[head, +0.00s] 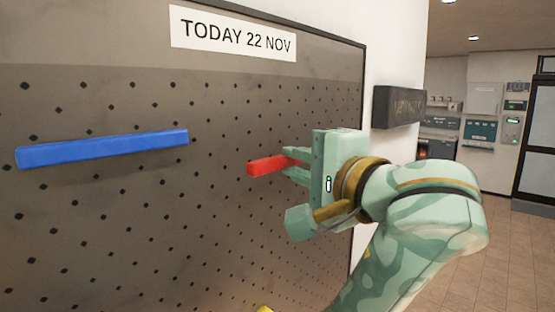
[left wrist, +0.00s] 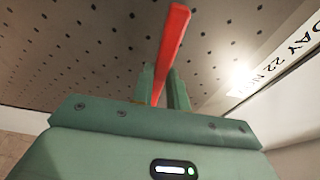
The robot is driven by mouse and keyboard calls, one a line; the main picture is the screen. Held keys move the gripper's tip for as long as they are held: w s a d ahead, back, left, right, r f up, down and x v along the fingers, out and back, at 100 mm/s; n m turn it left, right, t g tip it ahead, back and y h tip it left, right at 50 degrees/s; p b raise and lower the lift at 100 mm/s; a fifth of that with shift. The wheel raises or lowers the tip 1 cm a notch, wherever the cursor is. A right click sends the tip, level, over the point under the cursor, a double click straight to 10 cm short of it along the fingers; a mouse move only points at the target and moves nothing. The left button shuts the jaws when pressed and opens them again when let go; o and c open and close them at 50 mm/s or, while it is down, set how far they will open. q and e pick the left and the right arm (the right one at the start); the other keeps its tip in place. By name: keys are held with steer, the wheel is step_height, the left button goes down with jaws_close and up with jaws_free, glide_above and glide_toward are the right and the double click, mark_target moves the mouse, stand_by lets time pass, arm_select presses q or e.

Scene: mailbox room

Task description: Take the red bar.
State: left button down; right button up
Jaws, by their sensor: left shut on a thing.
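The red bar (head: 266,165) is in front of the pegboard (head: 120,215), right of its middle in the head view. My left gripper (head: 290,163) is shut on the bar, with a finger on each side of it. In the left wrist view the red bar (left wrist: 172,38) runs out from between the fingers (left wrist: 161,85) towards the board. I cannot tell whether the bar touches the board. My right gripper is not in view.
A blue bar (head: 102,149) is on the board to the left, apart from my gripper. A white date sign (head: 232,34) is at the top of the board. A dark wall box (head: 398,106) is right of the board. Open tiled floor (head: 505,255) lies at the right.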

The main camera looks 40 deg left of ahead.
arm_select(q)
steer(key=shift+s+d, duration=0.1)
steer(key=shift+d, duration=0.15)
steer(key=shift+b+v, duration=0.35)
steer(key=shift+v, duration=0.45)
steer(key=shift+b+v, duration=0.6)
steer(key=shift+v, duration=2.15)
